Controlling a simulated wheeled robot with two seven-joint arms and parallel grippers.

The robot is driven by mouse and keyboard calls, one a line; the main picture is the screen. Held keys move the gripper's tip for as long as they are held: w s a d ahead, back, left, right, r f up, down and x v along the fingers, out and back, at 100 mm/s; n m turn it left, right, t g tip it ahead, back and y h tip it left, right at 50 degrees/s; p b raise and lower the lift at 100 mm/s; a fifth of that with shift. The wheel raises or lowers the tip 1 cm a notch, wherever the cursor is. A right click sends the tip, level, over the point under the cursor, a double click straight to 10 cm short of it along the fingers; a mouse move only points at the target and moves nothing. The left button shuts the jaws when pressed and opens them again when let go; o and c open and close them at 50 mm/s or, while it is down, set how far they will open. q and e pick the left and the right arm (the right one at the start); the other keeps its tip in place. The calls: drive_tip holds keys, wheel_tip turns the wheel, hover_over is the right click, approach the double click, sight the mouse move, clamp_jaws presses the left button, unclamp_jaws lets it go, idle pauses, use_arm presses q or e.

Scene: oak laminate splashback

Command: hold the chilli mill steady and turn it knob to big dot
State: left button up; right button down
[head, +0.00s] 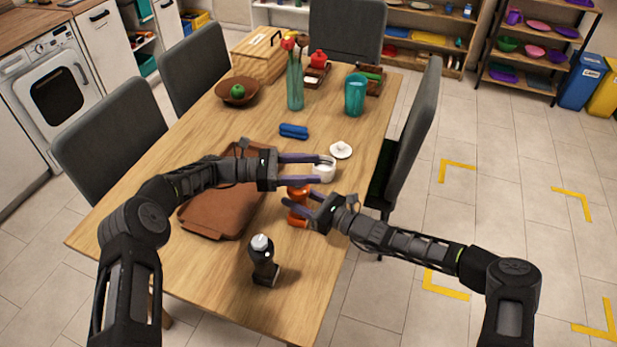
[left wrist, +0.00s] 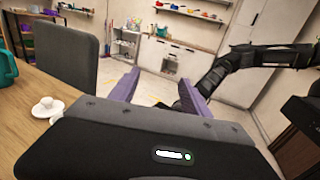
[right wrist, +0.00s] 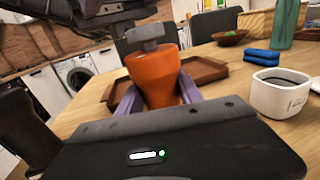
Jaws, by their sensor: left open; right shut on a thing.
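The orange chilli mill (head: 299,193) stands on the table right of the brown tray, partly hidden by my grippers in the head view. In the right wrist view its orange body (right wrist: 155,75) is upright with a grey knob (right wrist: 146,36) on top. My right gripper (head: 301,207) is shut on the body, one purple finger on each side. My left gripper (head: 328,171) is open and empty, held level and higher, its fingers reaching past the mill over the white mug (head: 326,174). No dot marks can be made out on the knob.
A dark bottle-like mill (head: 262,262) with a pale top stands near the front. The brown tray (head: 205,220) lies left. A white lid (head: 341,150), a blue item (head: 293,131), a teal cup (head: 355,95) and a vase (head: 295,88) stand farther back. Chairs flank the table.

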use_arm(q)
wheel_tip(320, 180, up, 6)
drive_tip(key=shift+d, duration=0.1)
idle(0.4)
